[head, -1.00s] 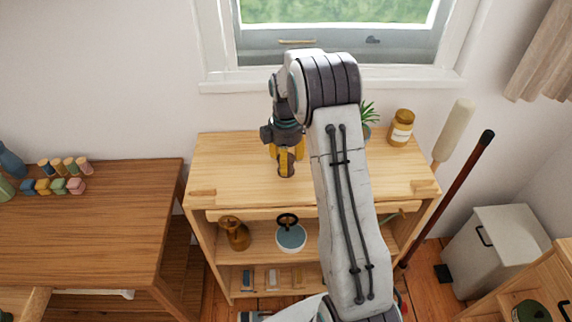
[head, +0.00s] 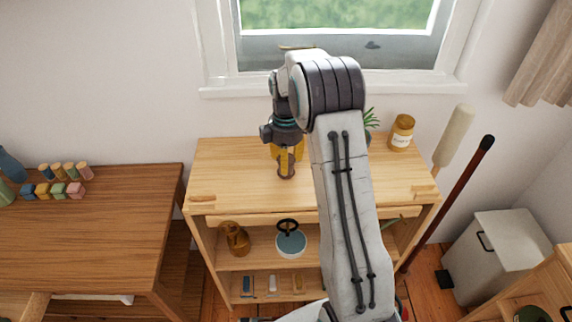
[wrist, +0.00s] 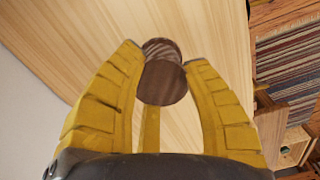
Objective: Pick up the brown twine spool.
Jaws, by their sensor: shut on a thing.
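The brown twine spool (wrist: 163,83) sits between the two yellow fingers of my gripper (wrist: 167,62) in the wrist view, with its dark brown round end facing the camera. The fingers are shut on it from both sides near their tips. In the head view the spool (head: 286,171) shows below my gripper (head: 287,161), over the light wooden top of the shelf unit (head: 235,170). I cannot tell for sure whether its underside touches the top.
A jar (head: 401,132) and a partly hidden plant (head: 371,120) stand at the back right of the top. A brown jug (head: 235,240) and a blue-white pot (head: 291,240) are on the shelf below. A darker table (head: 90,230) stands left.

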